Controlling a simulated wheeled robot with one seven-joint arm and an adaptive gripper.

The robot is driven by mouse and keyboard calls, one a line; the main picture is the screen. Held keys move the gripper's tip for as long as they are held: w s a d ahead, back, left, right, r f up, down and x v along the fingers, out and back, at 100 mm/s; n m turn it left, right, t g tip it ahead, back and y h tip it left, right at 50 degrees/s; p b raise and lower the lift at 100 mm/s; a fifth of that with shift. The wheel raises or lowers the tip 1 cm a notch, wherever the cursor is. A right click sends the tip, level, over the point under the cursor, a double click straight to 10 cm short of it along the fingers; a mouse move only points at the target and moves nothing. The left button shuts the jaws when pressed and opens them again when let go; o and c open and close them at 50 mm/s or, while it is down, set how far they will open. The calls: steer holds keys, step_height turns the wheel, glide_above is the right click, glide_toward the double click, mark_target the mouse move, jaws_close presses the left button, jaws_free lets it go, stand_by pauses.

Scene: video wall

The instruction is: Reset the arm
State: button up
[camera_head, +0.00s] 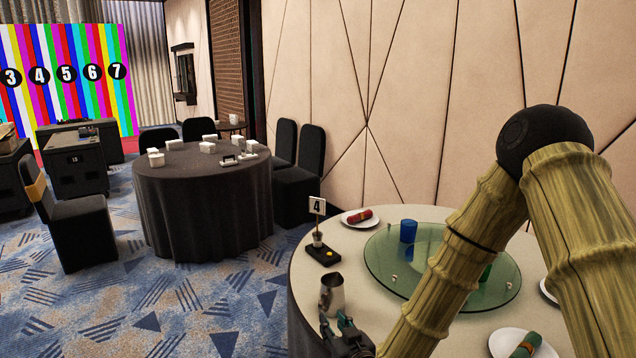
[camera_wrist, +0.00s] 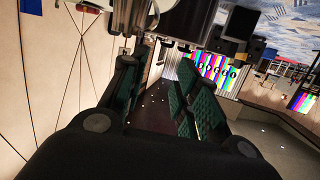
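My arm (camera_head: 470,250), with a bamboo-like surface, reaches from the right edge down over the round table (camera_head: 352,245). My gripper (camera_head: 336,324) is low in the head view, at the table's near left edge. In the wrist view my gripper (camera_wrist: 160,85) shows two green-padded fingers apart with nothing between them. A metal pitcher (camera_head: 333,293) stands upright just beyond the fingertips; in the wrist view a shiny metal piece (camera_wrist: 130,15), likely the pitcher, shows past them. I cannot tell whether they touch.
A glass turntable (camera_head: 385,262) holds a blue cup (camera_head: 408,231) and a green one partly behind my arm. Plates with rolled napkins (camera_head: 361,216) and a number 4 sign (camera_head: 317,206) are on the table. A dark-clothed table (camera_head: 200,200) with chairs stands beyond. Carpet (camera_head: 180,310) at left is clear.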

steer(key=s+d+f+g+h, duration=0.1)
steer(key=s+d+f+g, duration=0.1)
steer(key=s+f, duration=0.35)
steer(key=s+d+f+g, duration=0.2)
steer(key=s+f, duration=0.1)
steer(key=f, duration=0.6)
steer(key=s+d+f+m+g+h, duration=0.1)
steer(key=s+d+f+g, duration=0.2)
steer(key=s, duration=0.7)
steer(key=s+d+f+m+g+h+b, duration=0.1)
steer(key=s+d+f+g, duration=0.3)
steer(key=s+f, duration=0.5)
steer(key=s+d+f+m+g+h, duration=0.1)
steer(key=s+d+f, duration=0.5)
steer(key=s, duration=0.7)
steer(key=d+g+h, duration=0.1)
steer(key=g, duration=0.1)
steer(key=shift+s+d+f+m+g+b, duration=0.2)
steer(key=shift+d+m+g+b, duration=0.1)
steer(key=shift+d+m+g, duration=0.1)
